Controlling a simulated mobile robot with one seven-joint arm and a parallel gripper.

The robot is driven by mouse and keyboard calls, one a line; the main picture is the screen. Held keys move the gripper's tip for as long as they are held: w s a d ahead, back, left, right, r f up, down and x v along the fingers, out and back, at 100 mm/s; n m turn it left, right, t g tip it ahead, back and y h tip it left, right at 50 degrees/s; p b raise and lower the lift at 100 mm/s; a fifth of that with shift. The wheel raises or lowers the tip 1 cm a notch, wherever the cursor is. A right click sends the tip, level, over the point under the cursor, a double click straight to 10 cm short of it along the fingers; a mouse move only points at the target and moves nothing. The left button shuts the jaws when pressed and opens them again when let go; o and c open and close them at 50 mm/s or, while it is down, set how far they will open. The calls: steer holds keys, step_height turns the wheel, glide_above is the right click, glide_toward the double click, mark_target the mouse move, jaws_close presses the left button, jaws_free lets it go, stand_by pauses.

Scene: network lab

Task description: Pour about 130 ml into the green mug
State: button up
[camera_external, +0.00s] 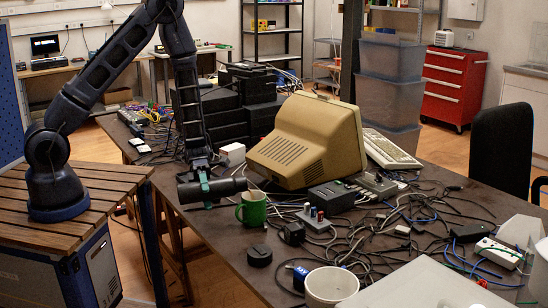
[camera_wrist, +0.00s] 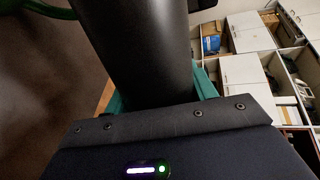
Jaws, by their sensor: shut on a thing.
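My gripper (camera_external: 205,187) is shut around a black cylindrical container (camera_external: 226,187), which lies nearly horizontal above the table. Its right end is above and close to the rim of the green mug (camera_external: 252,208). The mug stands upright on the table. No stream of liquid shows, and the inside of the mug is hidden. In the wrist view the black container (camera_wrist: 140,45) fills the upper middle, between teal finger parts (camera_wrist: 206,82). A green curved edge, probably the mug (camera_wrist: 40,12), shows at the top left.
A beige monitor (camera_external: 315,140) stands behind the mug, with a power box (camera_external: 332,195) and tangled cables to the right. A black round piece (camera_external: 259,255) lies in front. A white pot (camera_external: 330,287) and a blue can (camera_external: 300,276) stand near the front edge.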

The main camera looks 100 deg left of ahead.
stand_by(1.5)
steer(key=shift+f+m, duration=0.15)
steer(key=shift+m, duration=0.25)
steer(key=shift+s+d+f+m+t, duration=0.1)
steer(key=shift+s+f+m+t, duration=0.2)
steer(key=shift+f, duration=0.2)
steer(key=shift+s+d+f+m+t, duration=0.1)
steer(key=shift+f+m+t, duration=0.1)
steer(key=shift+f+m, duration=0.25)
steer(key=shift+w+f+m, duration=0.15)
steer(key=shift+f+m, duration=0.15)
steer(key=shift+m, duration=0.05)
steer(key=shift+f, duration=0.1)
stand_by(0.9)
